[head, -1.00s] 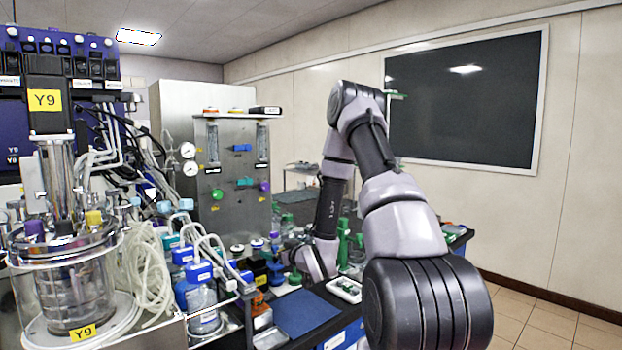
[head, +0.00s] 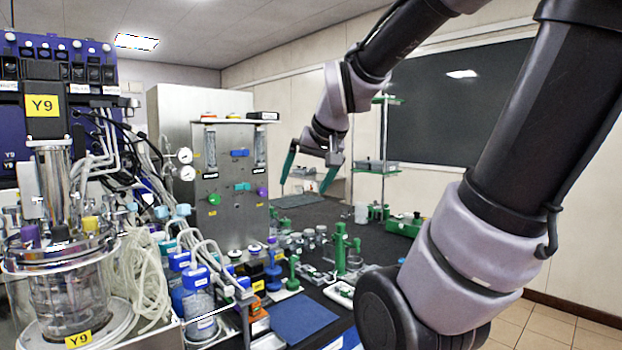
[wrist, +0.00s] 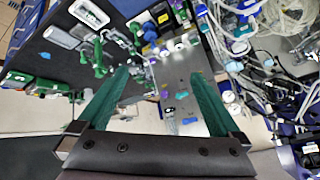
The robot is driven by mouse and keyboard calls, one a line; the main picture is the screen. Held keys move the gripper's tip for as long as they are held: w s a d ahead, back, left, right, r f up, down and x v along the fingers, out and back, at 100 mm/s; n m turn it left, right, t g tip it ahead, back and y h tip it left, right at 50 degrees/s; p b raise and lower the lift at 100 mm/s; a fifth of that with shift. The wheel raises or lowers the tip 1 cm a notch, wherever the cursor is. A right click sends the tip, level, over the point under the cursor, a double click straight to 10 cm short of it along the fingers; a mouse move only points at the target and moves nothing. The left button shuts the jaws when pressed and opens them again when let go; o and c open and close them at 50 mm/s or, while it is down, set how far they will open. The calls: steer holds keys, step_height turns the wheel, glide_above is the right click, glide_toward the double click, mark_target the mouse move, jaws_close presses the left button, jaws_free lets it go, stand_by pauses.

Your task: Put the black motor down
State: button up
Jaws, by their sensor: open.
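A black motor block (head: 42,118) with a yellow Y9 label stands upright on a silver column over the glass vessel (head: 70,290) at the far left of the head view. My gripper (head: 306,186) hangs in the air above the dark bench, well to the right of the motor. Its two green fingers are spread apart with nothing between them. In the wrist view the open fingers (wrist: 158,82) point over the bench and the steel panel. I cannot make out the motor there.
The dark bench (head: 385,243) holds green stands (head: 340,245), small jars and blue-capped bottles (head: 195,290). A blue mat (head: 303,318) lies bare at the front. A steel gas panel (head: 232,165) stands behind. Loose tubing (head: 140,275) hangs beside the vessel.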

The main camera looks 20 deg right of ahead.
steer(key=s+a+r+g+y, duration=0.1)
steer(key=s+a, duration=0.1)
steer(key=s, duration=0.5)
steer(key=shift+s+r+m, duration=0.2)
steer(key=shift+s+m, duration=0.1)
steer(key=shift+s, duration=0.05)
